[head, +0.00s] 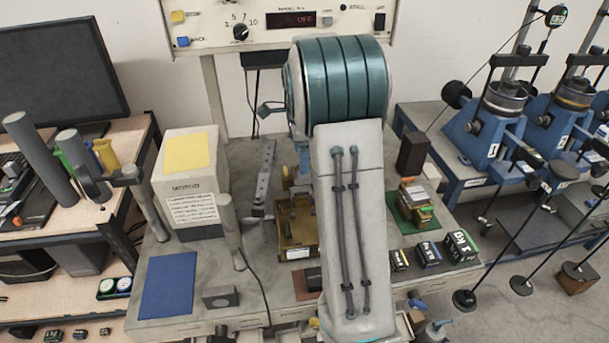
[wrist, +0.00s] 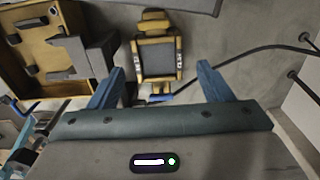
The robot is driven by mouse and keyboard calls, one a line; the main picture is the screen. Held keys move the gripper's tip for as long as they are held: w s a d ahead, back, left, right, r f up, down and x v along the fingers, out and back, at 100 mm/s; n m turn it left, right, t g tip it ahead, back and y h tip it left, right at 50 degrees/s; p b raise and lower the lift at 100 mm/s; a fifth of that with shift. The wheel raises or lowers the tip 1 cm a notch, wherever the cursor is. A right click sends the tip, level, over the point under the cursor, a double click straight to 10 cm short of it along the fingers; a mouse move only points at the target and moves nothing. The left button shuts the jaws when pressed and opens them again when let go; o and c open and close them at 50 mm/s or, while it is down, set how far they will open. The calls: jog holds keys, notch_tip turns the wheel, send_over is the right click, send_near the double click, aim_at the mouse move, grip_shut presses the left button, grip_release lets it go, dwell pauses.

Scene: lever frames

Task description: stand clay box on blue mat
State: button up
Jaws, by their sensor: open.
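The blue mat (head: 168,285) lies flat and bare at the bench's front left in the head view. In the wrist view, a small brass-coloured box frame (wrist: 155,24) with a dark grey square inside appears to be the clay box. It has pale labels on two sides. My gripper (wrist: 160,70) is open, with its blue fingers apart and the box in line with the gap between them. The gap looks empty, and I cannot tell how far the box is beyond the fingertips. In the head view my arm hides my gripper, and I cannot pick out this box.
A brown tray (head: 297,225) stands mid-bench and shows at left in the wrist view. A grey block (head: 220,297) and upright cylinder (head: 230,230) stand right of the mat, near a black cable. A green mat (head: 398,219) holds a stacked box. Small labelled boxes (head: 429,254) stand at right.

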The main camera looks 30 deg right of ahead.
notch_tip(320, 180, down, 3)
jog(key=f, duration=0.1)
jog(key=f+p, duration=0.1)
jog(key=f, duration=0.2)
jog(key=shift+s+d+p, duration=0.2)
jog(key=shift+s+p, duration=0.05)
jog(key=shift+p, duration=0.1)
jog(key=shift+f, duration=0.6)
jog(key=c, duration=1.5)
jog(key=shift+o, duration=0.2)
notch_tip(320, 180, up, 18)
jog(key=b, duration=0.1)
jog(key=shift+b, duration=0.35)
jog(key=shift+r, duration=0.1)
